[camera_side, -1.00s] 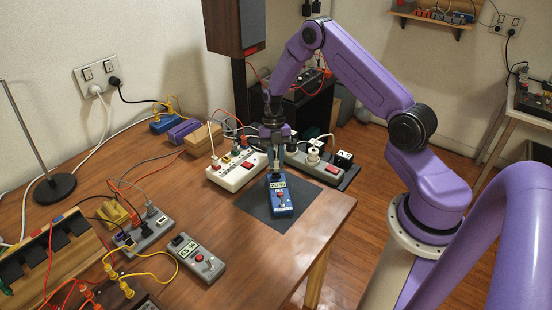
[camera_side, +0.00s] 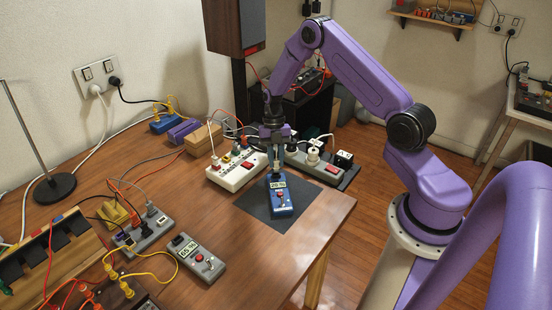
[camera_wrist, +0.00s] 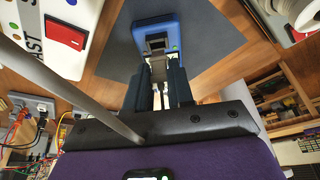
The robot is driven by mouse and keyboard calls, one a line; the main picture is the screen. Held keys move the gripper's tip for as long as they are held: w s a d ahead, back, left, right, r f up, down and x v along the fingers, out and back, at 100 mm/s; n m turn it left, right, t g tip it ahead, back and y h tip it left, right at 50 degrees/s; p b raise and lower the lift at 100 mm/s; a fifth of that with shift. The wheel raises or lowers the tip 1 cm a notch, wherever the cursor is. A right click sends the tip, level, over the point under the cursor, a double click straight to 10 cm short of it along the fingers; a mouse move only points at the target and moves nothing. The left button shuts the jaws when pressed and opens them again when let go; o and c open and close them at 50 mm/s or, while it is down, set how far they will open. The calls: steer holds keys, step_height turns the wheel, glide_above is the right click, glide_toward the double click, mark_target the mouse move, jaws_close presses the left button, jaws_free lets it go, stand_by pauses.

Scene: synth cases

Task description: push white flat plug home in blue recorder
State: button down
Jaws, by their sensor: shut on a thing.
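The blue recorder (camera_side: 281,198) lies face up on a dark mat, with its display and a red control showing. In the wrist view the recorder (camera_wrist: 178,32) has a dark socket opening facing my gripper. My gripper (camera_side: 276,165) is over the recorder's far end, pointing down. The fingers hide most of the plug in the side view.
The dark mat (camera_side: 249,198) has free room around the recorder. A white power strip (camera_side: 232,175) lies close on the left, and a grey strip (camera_side: 318,165) is behind to the right. A grey meter (camera_side: 200,258) and several cables lie at the front left.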

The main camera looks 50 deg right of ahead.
steer(key=shift+f, duration=1.15)
steer(key=c, duration=0.9)
jaws_free()
steer(key=v, duration=1.7)
steer(key=shift+r, duration=0.2)
steer(key=shift+w+d, duration=0.1)
